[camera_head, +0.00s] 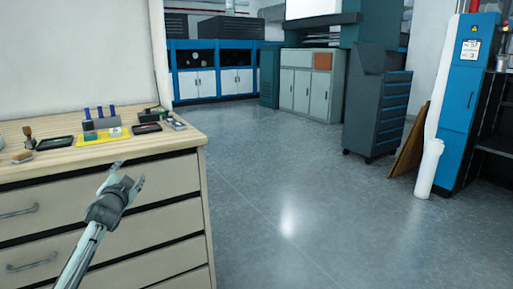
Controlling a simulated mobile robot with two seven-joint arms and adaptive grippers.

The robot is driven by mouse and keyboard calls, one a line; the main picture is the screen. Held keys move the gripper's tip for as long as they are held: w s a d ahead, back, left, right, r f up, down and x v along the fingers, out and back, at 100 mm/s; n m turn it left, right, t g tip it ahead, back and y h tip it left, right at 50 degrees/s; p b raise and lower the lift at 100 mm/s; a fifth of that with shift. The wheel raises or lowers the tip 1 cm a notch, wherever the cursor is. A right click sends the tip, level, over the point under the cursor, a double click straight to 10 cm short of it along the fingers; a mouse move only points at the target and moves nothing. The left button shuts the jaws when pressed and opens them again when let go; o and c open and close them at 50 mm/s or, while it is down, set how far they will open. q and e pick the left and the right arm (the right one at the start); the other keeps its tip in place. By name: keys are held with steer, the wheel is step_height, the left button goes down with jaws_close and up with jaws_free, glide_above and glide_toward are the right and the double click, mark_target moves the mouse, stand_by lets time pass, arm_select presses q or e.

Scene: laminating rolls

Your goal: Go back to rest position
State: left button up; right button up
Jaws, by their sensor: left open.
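My left gripper (122,178) is open and empty, in front of the wooden-topped workbench (172,145), over the upper drawer fronts. Its arm comes in from the bottom left. My right gripper does not show in the head view. On the bench lie a yellow mat (95,137) with small items on it, several blue upright pieces, and dark trays (147,128). They stand behind the gripper and apart from it.
Open grey floor (290,200) lies to the right of the bench. A dark drawer cabinet (378,105) stands at the back right. A white roll (429,168) leans by a blue cabinet (465,100). Grey cabinets (305,92) and blue-framed units line the back.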

arm_select(q)
steer(key=s+d+f+n+g, duration=0.1)
steer(key=s+f+n+g, duration=0.15)
steer(key=s+f, duration=0.6)
steer(key=s+d+f+n+g+h, duration=0.1)
steer(key=s+f+g, duration=0.25)
steer(key=f, duration=0.95)
steer(key=s+d+f+n+g, duration=0.1)
steer(key=s+f+n+g, duration=0.3)
steer(key=f, duration=0.7)
steer(key=s+d+f+g, duration=0.1)
steer(key=s+f, duration=0.5)
steer(key=s, duration=0.6)
steer(key=s+d+f+m+g+h, duration=0.1)
steer(key=s+d+f+g, duration=0.1)
steer(key=s+d+f, duration=0.2)
steer(key=s+d+f+m+g, duration=0.1)
steer(key=s+f, duration=0.9)
steer(key=s, duration=1)
steer(key=shift+s+d+f+g, duration=0.3)
steer(key=shift+d+g, duration=0.2)
steer(key=shift+d, duration=0.2)
